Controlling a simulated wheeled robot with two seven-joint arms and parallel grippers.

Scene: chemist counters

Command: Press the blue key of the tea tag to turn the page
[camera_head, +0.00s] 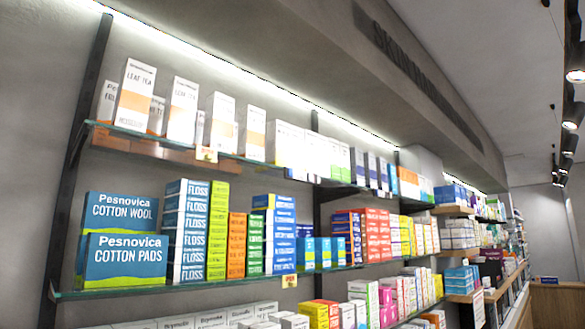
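White and orange boxes marked LEAF TEA (136,97) stand on the top glass shelf at the left. A small tag (206,154) hangs on that shelf's front edge, below the tea boxes. It is too small to read, and I cannot make out a blue key on it. Neither of my grippers shows in the head view.
The middle shelf (120,292) holds blue cotton wool boxes (120,222), floss boxes (186,230) and other packs. Another small tag (289,281) hangs on its edge. More stocked shelves (460,240) run back to the right. A ceiling slopes above.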

